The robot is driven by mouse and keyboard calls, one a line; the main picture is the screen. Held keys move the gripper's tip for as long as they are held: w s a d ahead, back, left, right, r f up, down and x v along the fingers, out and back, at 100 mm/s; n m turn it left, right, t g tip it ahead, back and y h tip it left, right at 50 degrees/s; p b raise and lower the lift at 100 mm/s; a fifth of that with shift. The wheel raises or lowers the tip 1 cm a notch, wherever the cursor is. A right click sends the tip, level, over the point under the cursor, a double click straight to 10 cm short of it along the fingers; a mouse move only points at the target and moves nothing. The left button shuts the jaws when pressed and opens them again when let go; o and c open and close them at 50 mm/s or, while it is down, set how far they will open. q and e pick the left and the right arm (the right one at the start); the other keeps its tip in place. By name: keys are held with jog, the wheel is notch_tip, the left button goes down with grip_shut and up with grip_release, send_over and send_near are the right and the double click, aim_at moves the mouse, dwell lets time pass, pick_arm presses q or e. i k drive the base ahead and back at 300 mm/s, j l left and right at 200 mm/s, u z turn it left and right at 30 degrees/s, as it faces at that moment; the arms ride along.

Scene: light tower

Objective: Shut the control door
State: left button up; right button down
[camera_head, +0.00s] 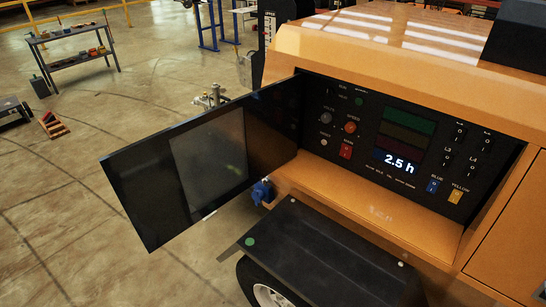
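The control door (180,168) stands wide open, swung out to the left of the orange light tower (360,205). It is a dark panel with a greyish window area, hinged at the left side of the control recess. The control panel (350,130) is exposed inside the recess, with knobs, switches, a red rocker, blue and yellow switches and a lit display reading 2.5 h. Neither of my grippers shows in the head view.
A black fender (325,258) over a wheel (268,295) juts out below the recess. A blue hitch-like part (262,192) sits below the door's hinge side. A shelf table (75,58) stands far left.

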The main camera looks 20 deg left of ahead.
aim_at(166, 182)
jog(key=j+z, duration=0.25)
jog(key=j, duration=0.2)
jog(key=j+z, duration=0.25)
jog(key=j, duration=0.15)
jog(key=k+j+z, duration=0.1)
jog(key=j+z, duration=0.15)
jog(key=j, duration=0.2)
jog(key=k+j+z, duration=0.25)
jog(key=j, duration=0.15)
jog(key=j+z, duration=0.3)
jog(key=k+j, duration=0.15)
jog(key=j, duration=0.2)
jog(key=k+j, duration=0.15)
jog(key=j, duration=0.2)
jog(key=k+j, duration=0.15)
jog(key=j, duration=0.25)
jog(key=k+j, duration=0.2)
jog(key=j, duration=0.15)
jog(key=k+j, duration=0.15)
jog(key=j, duration=0.2)
jog(key=z, duration=0.05)
